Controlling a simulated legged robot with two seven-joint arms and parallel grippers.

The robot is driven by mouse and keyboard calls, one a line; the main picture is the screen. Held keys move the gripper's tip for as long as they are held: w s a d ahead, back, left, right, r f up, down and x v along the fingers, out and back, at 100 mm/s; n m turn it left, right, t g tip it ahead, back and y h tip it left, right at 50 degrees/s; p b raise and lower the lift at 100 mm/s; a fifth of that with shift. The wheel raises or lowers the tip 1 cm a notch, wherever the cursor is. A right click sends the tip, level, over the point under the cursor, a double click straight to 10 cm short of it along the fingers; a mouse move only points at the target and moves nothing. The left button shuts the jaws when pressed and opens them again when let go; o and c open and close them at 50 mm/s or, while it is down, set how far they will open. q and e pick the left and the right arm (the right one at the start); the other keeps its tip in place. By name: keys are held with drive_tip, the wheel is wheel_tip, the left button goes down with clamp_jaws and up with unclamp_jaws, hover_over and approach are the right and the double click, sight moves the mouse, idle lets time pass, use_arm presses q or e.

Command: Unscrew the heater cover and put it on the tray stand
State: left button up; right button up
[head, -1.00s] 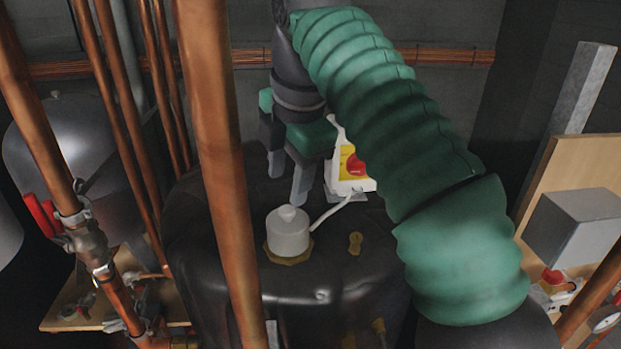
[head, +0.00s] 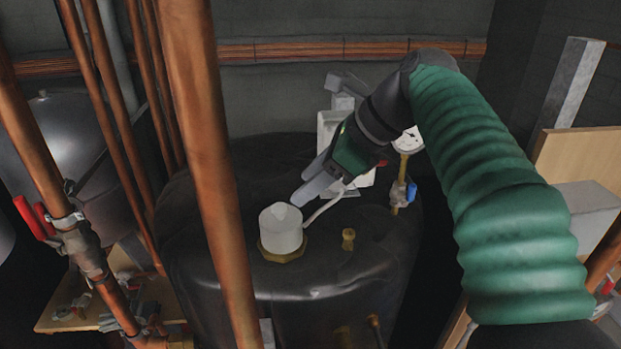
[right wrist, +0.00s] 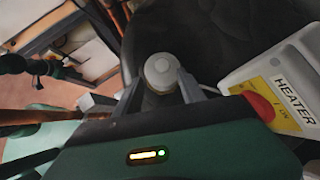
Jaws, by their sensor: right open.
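The white heater cover (head: 281,228) sits upright on a brass fitting (head: 283,253) on top of the dark tank. A white cable runs from its side. My right gripper (head: 308,183) points down and left, just above and behind the cover in the head view. In the right wrist view the cover (right wrist: 161,73) appears between the two spread fingers of the right gripper (right wrist: 160,85). The gripper is open and holds nothing; I cannot tell whether a finger touches the cover. My left gripper and the tray stand are not clearly in view.
The white heater switch box (right wrist: 278,82) with a red knob stands behind the cover. A copper pipe (head: 205,150) rises in front, left of the cover. A small brass fitting (head: 348,238), a gauge (head: 410,142) and a blue-handled valve (head: 410,192) are to the right.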

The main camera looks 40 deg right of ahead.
sight(283, 208)
drive_tip(key=shift+m, duration=0.9)
drive_tip(key=x, duration=0.8)
drive_tip(key=shift+w+f+b, duration=0.3)
drive_tip(key=shift+f+b, duration=0.05)
drive_tip(key=shift+b, duration=0.05)
drive_tip(key=shift+s, duration=0.1)
drive_tip(key=shift+d, duration=0.1)
drive_tip(key=shift+d, duration=0.2)
drive_tip(key=c, duration=0.4)
drive_tip(key=shift+s+a, duration=0.1)
drive_tip(key=shift+a, duration=0.05)
clamp_jaws()
